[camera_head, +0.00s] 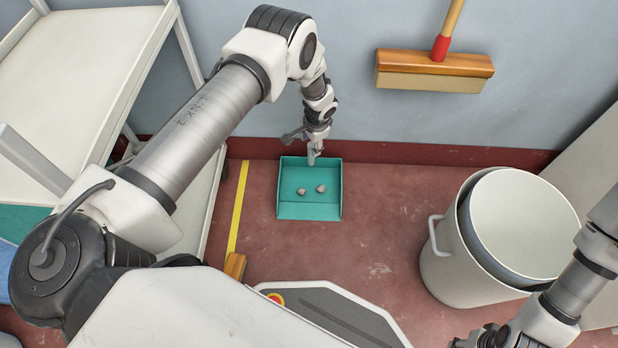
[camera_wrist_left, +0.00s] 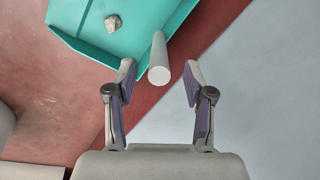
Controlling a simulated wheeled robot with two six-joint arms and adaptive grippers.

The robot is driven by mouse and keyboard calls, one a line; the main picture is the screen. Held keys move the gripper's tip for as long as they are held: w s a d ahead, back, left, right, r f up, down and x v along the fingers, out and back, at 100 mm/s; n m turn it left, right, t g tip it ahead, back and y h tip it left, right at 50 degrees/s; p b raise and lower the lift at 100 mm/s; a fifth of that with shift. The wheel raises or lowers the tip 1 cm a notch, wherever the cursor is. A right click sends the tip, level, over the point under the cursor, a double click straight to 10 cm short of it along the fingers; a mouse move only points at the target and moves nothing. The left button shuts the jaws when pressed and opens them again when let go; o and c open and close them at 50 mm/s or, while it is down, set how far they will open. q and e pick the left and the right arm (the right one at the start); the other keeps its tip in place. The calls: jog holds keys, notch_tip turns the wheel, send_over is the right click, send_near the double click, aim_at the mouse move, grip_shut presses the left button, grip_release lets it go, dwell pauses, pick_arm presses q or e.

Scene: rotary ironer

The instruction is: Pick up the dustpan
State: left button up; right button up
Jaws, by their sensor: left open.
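The teal dustpan (camera_head: 309,211) lies on the red floor near the wall, with two small grey lumps (camera_head: 320,188) in it. In the left wrist view the dustpan (camera_wrist_left: 95,45) is at the top, with one lump (camera_wrist_left: 113,23) showing. Its pale round handle (camera_wrist_left: 159,62) points toward my left gripper (camera_wrist_left: 160,82). That gripper is open, with its fingertips on either side of the handle's end and not touching it. In the head view my left gripper (camera_head: 314,155) is at the dustpan's wall-side edge. My right gripper (camera_head: 475,340) shows only partly at the bottom edge.
A white bin (camera_head: 447,270) with a side handle stands on the right. A broom (camera_head: 434,72) with a wooden head is against the wall. A white shelf cart (camera_head: 75,60) stands on the left. A yellow floor line (camera_head: 238,208) runs left of the dustpan. Floor between dustpan and bin is clear.

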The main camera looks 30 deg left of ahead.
aim_at(311, 157)
pick_arm(q)
jog(key=x, duration=0.3)
jog(key=shift+d+f+b, duration=0.1)
jog(key=shift+b, duration=0.25)
jog(key=shift+r, duration=0.2)
grip_shut()
pick_arm(e)
jog(key=shift+f, duration=0.9)
pick_arm(q)
jog(key=shift+r, duration=0.1)
pick_arm(e)
jog(key=shift+r, duration=0.1)
